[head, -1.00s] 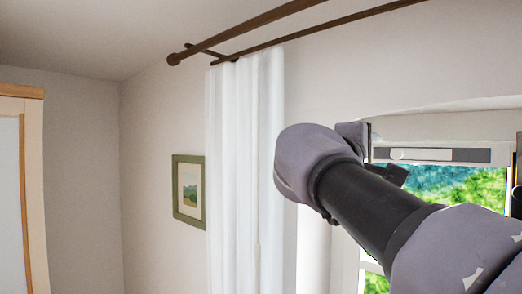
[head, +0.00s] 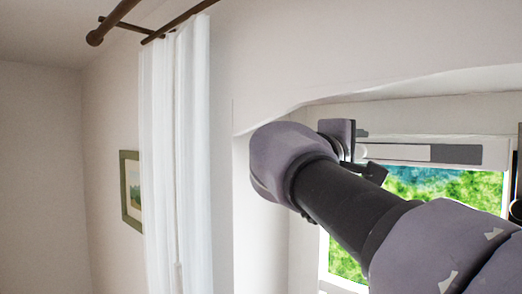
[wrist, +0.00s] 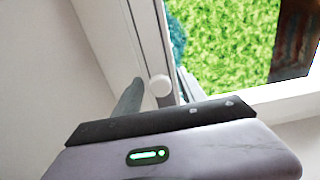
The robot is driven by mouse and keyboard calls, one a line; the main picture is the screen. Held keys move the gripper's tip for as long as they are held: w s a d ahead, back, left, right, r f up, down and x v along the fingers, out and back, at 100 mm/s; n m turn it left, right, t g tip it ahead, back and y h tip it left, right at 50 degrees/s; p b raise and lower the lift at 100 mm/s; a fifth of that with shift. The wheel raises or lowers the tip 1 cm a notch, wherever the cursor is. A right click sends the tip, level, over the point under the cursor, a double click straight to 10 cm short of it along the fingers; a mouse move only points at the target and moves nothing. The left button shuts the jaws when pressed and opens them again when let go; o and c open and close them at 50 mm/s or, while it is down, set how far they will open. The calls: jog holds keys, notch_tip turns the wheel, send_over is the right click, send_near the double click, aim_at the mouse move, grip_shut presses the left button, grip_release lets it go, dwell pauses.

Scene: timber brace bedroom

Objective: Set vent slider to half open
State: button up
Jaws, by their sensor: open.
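The vent strip (head: 455,154) runs along the top of the window frame, with a lighter slider section (head: 400,152) at its left and middle and darker grey at its right. My gripper (wrist: 157,80) is open, with one finger on each side of the knob. I cannot tell whether either finger touches it. In the head view my gripper (head: 368,153) is at the left end of the strip and hides that end and the knob.
The window (head: 445,187) shows green foliage and sits in a deep wall recess. A white curtain (head: 175,150) hangs from a brown rod (head: 185,22) left of my arm. A framed picture (head: 131,190) hangs on the wall further left.

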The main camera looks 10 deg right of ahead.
jog(key=shift+a, duration=0.1)
grip_shut()
jog(key=shift+r, duration=0.1)
dwell(1.1)
